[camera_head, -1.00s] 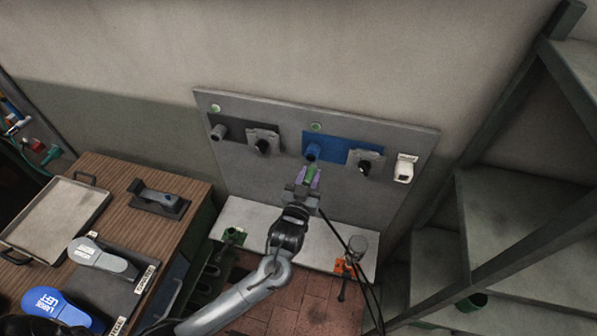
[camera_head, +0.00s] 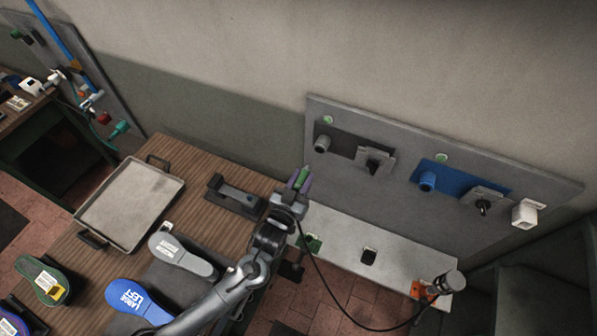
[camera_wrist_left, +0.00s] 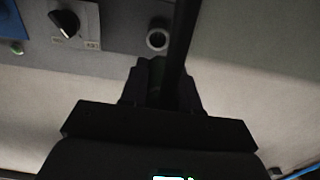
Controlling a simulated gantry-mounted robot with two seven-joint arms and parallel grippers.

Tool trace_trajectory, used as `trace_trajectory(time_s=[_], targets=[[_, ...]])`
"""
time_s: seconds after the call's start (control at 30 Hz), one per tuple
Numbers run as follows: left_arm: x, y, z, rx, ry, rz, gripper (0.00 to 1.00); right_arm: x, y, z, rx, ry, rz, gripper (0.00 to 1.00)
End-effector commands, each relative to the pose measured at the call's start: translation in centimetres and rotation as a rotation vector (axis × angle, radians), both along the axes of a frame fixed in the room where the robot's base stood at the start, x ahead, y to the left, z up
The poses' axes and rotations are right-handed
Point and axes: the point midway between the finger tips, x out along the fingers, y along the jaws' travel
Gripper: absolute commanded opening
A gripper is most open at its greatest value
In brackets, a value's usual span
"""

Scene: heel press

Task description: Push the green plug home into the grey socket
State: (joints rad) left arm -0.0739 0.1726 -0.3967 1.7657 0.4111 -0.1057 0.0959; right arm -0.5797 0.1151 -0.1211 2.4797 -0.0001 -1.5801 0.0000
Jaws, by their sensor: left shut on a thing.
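My left gripper (camera_head: 298,181) is shut on the green plug (camera_head: 301,177), which points up toward the wall panel. The grey socket (camera_head: 322,144) is a short round tube on a dark plate at the left of the panel. In the head view the plug is below and slightly left of the socket, apart from it. In the left wrist view the socket's open ring (camera_wrist_left: 157,39) is just above the dim plug (camera_wrist_left: 155,72). A dark cable-like strip passes beside the plug there and covers part of it. My right gripper is not in view.
A white box (camera_head: 525,213) is at the panel's right end. A pale ledge (camera_head: 385,248) runs below. A tray (camera_head: 125,207) lies on the wooden bench.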

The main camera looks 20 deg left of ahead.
Motion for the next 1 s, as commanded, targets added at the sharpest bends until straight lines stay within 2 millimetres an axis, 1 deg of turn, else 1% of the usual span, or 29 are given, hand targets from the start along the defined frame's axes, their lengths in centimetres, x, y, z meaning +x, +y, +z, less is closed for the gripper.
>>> trace_trajectory(time_s=[0.07, 0.27, 1.0], targets=[[-0.2, 0.0, -0.1, 0.0, 0.001, -0.001, 0.0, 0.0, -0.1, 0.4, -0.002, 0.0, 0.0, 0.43], [0.5, 0.1, -0.3, 0.0, -0.001, 0.0, 0.0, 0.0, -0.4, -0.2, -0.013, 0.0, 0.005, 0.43], [5.4, 0.1, -0.3, 0.001, -0.001, 0.0, 0.0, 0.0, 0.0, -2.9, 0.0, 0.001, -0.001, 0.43]])
